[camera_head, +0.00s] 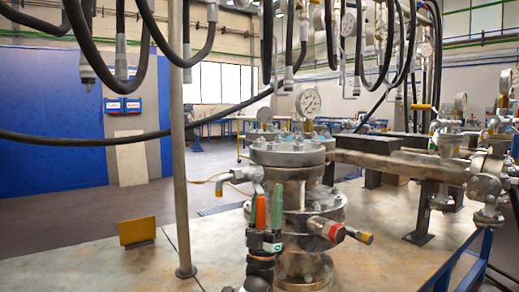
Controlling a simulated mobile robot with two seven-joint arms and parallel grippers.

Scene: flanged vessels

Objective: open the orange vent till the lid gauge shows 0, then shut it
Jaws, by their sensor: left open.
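My right gripper is not in view.
A vertical pole (180,150) stands left of the vessel, and black hoses (85,45) hang above. A yellow plate (137,232) stands on the table's left part. A pipe (400,163) runs right to other valves. A red-marked fitting (331,230) juts out front right.

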